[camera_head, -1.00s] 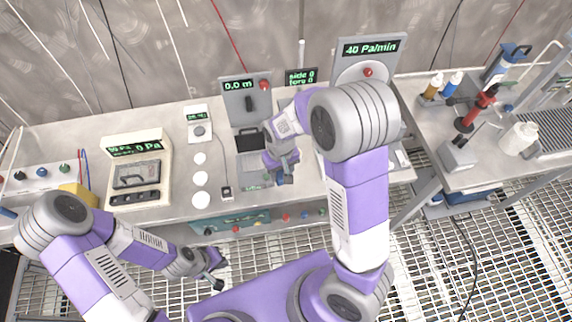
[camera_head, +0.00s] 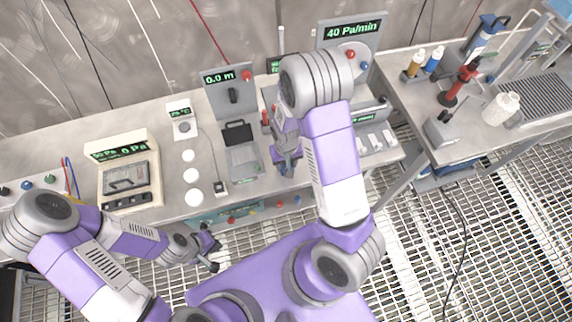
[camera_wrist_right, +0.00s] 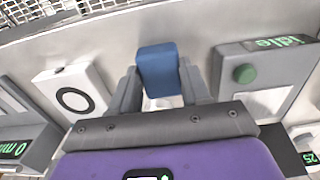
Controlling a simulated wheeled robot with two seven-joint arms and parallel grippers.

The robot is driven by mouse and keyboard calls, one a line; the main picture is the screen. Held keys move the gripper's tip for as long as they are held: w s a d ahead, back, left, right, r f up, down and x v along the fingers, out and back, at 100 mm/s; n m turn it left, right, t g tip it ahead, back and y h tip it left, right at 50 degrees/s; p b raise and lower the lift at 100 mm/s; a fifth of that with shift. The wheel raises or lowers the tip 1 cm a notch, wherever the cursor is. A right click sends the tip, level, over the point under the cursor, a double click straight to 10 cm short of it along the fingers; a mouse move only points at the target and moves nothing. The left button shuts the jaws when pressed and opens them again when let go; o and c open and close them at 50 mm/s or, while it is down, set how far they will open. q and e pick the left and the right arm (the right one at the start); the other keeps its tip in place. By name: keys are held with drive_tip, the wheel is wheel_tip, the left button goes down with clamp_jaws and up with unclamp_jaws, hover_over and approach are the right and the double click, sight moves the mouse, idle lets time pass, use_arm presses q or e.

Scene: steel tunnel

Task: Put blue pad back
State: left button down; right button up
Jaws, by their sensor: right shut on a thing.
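The blue pad (camera_wrist_right: 157,70) is a small blue block in the right wrist view. My right gripper (camera_wrist_right: 158,88) is shut on it, one grey finger on each side. In the head view my right gripper (camera_head: 286,163) is low over the front part of the bench, right of a grey panel with a dark handle (camera_head: 240,155). The pad cannot be made out there. My left gripper (camera_head: 211,248) is in front of the bench edge, with its fingertips apart and nothing between them.
In the wrist view, a white box with a black ring (camera_wrist_right: 74,100) is left of the pad; a grey unit with a green button (camera_wrist_right: 245,74) is right. The bench (camera_head: 80,140) carries several instruments. A second table with bottles (camera_head: 503,108) stands at right.

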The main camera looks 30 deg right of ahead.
drive_tip(key=shift+w+f, duration=0.15)
drive_tip(key=shift+f, duration=0.6)
drive_tip(key=o, duration=1.1)
drive_tip(key=shift+f, duration=0.1)
